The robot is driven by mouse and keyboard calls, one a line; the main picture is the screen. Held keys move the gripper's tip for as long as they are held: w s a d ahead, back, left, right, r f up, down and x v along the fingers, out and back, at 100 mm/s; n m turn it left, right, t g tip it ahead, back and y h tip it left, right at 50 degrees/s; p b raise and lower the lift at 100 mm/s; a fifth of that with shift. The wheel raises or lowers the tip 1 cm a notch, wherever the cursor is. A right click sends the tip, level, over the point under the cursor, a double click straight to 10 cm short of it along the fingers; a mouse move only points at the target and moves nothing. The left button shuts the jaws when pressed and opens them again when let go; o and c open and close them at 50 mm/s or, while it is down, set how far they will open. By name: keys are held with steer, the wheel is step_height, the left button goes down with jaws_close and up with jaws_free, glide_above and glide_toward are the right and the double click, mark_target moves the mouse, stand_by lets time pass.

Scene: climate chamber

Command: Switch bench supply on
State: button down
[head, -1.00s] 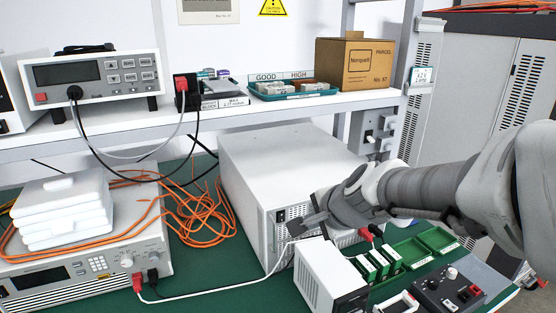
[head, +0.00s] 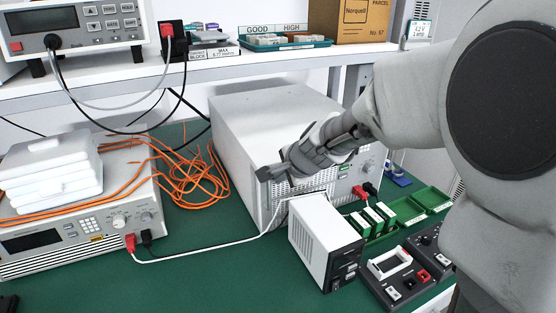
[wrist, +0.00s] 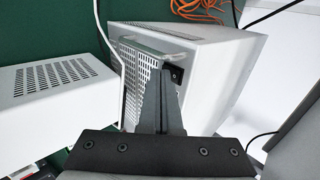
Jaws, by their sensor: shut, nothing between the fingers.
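The large white bench unit (head: 265,115) stands mid-bench with a grille, knobs and plugged leads on its front. The wrist view shows its white casing (wrist: 215,65) and a black rocker switch (wrist: 177,76) on the front, beside the grille. My gripper (head: 265,174) is shut and empty in front of the unit's upper left front. In the wrist view the fingertips (wrist: 162,74) overlap the switch's edge; I cannot tell whether they touch it. The switch is hidden in the head view, and its on or off position is unclear.
A small white box with a black front (head: 318,235) stands close in front of the unit. Green trays (head: 430,199) and a black control box (head: 390,275) are at right. Another instrument (head: 75,235) carries white blocks (head: 50,172) at left. Orange cables (head: 195,170) lie between.

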steer(key=shift+w, duration=0.15)
stand_by(0.4)
steer(key=shift+w+r+p, duration=0.1)
steer(key=shift+r+p, duration=0.6)
steer(key=shift+r, duration=0.1)
